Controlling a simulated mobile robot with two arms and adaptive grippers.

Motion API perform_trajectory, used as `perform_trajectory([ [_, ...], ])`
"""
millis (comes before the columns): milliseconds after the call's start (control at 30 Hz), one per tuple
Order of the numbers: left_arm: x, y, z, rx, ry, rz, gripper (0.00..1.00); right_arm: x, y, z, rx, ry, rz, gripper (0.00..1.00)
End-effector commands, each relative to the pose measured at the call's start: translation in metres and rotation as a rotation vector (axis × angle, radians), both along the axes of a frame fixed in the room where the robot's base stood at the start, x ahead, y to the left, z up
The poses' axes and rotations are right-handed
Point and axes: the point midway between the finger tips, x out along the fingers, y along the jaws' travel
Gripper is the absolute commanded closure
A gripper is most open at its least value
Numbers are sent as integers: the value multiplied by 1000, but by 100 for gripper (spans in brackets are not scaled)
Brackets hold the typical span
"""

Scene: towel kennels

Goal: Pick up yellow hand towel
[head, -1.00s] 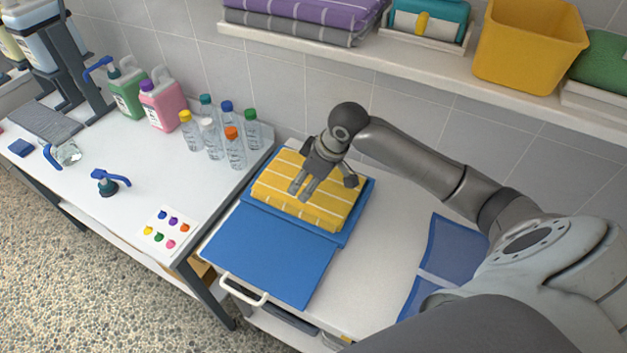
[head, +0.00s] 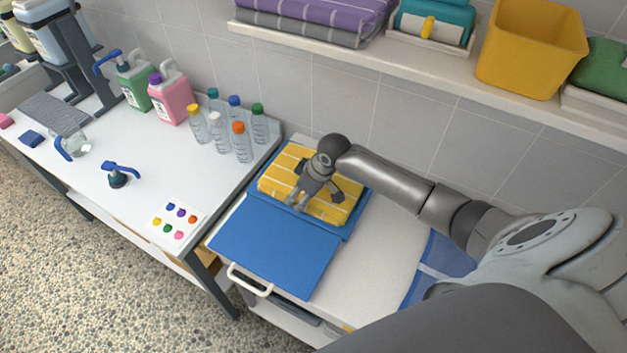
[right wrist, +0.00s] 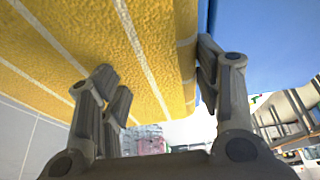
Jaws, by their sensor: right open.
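The yellow hand towel (head: 277,176) has white stripes and lies folded on a blue mat (head: 340,234) at the back of the cart top. My right gripper (head: 316,201) is open over the towel, its fingers spread toward the towel's near edge. In the right wrist view the towel (right wrist: 150,45) fills the upper middle, between and behind the open fingers (right wrist: 160,75). Whether a finger touches the towel I cannot tell. My arm and hand hide part of the towel's middle in the head view. My left gripper is not in view.
A blue panel (head: 270,248) lies in front of the towel, above a white handle (head: 250,281). The table at left holds several bottles (head: 241,142) and a color card (head: 175,221). A shelf (head: 400,63) with towels and a yellow bin (head: 531,48) runs above.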

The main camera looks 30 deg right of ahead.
Motion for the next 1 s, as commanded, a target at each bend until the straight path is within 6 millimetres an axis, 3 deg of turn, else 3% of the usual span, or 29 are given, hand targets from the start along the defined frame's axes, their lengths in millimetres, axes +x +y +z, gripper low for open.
perform_trajectory([
  [200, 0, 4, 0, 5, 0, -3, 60, 0, 0, 0, 0, 0, 0, 44],
  [633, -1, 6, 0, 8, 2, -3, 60, 0, 0, 0, 0, 0, 0, 99],
  [1000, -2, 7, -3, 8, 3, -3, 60, 1, -1, 3, 0, -1, 0, 100],
])
